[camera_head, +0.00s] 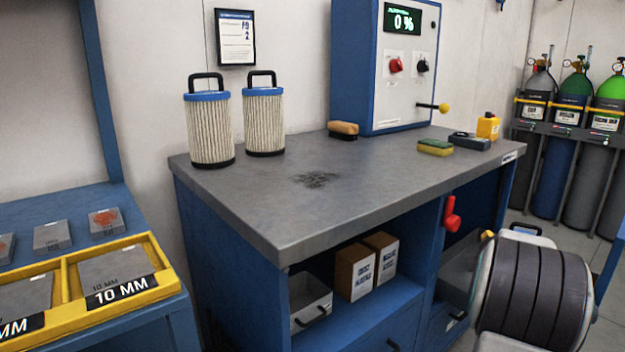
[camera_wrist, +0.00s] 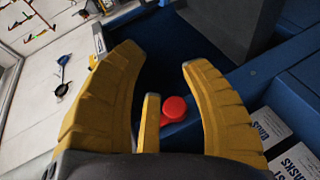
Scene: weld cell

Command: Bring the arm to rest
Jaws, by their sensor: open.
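My gripper (camera_wrist: 157,62) shows in the wrist view with its yellow curved fingers spread apart. Nothing is between the fingers. A red knob or handle (camera_wrist: 173,108) shows beyond the fingers, close to the short middle one; I cannot tell the gap. In the head view a red handle (camera_head: 452,213) is on the front of the blue workbench (camera_head: 230,235). Part of my arm fills the lower right of the head view, and my gripper is mostly hidden there.
Two pleated filters (camera_head: 209,130) (camera_head: 263,121), a brush (camera_head: 343,129), a sponge (camera_head: 435,147) and a blue control cabinet (camera_head: 354,70) stand on the bench. Boxes (camera_head: 354,271) sit on its shelf. Gas cylinders (camera_head: 573,135) stand at the back right. A yellow tray (camera_head: 150,240) is at left.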

